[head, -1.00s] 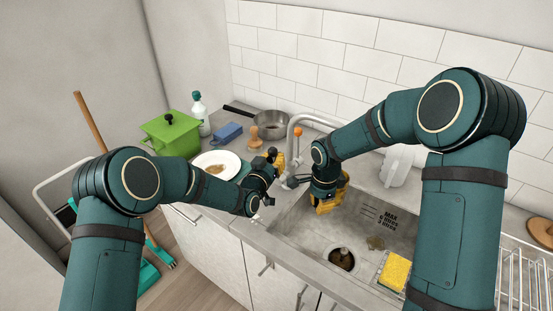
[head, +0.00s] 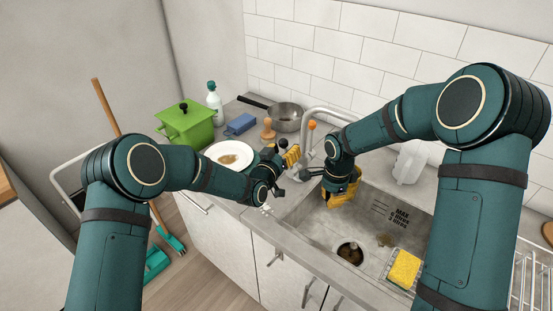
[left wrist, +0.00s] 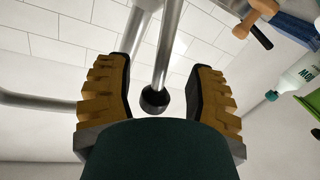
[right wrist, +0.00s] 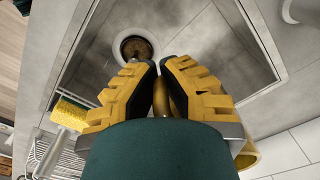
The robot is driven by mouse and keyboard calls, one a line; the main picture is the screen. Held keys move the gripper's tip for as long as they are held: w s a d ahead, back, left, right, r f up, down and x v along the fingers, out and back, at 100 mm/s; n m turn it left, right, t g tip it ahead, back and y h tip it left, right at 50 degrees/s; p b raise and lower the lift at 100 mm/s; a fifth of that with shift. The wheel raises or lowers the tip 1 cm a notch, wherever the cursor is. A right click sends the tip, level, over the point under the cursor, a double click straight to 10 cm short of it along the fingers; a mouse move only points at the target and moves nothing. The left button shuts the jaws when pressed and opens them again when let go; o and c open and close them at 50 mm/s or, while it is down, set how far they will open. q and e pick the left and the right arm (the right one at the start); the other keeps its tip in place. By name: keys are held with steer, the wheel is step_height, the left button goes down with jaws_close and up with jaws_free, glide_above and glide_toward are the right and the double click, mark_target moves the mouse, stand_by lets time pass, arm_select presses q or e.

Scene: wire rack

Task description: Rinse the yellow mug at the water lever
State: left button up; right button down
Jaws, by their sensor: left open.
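The yellow mug (right wrist: 249,153) shows in part behind my right gripper in the right wrist view. My right gripper (right wrist: 164,68) has its fingers close together around a thin brownish-yellow piece that looks like the mug's handle. In the head view this gripper (head: 345,187) is over the far left of the sink, and yellow fingers and mug are hard to tell apart. The water lever, a metal rod with a black ball knob (left wrist: 155,101), lies between the spread fingers of my left gripper (left wrist: 155,85). The left gripper (head: 290,160) is beside the tap (head: 320,112), open and empty.
The sink (head: 375,225) has a drain (head: 350,252) and a yellow sponge (head: 404,268) on its front right. A white jug (head: 410,163) stands behind the sink.

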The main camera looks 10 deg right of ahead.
arm_select(q)
steer(key=v, duration=1.1)
steer(key=shift+s+a, duration=0.2)
steer(key=shift+c, duration=0.4)
jaws_close()
steer(key=w+a+r+n, duration=0.35)
steer(key=a+n, duration=0.25)
steer(key=n, duration=1)
steer(key=w+d, duration=0.6)
steer(key=d, duration=0.3)
steer(key=shift+w+f+t, duration=0.3)
steer(key=shift+f, duration=0.2)
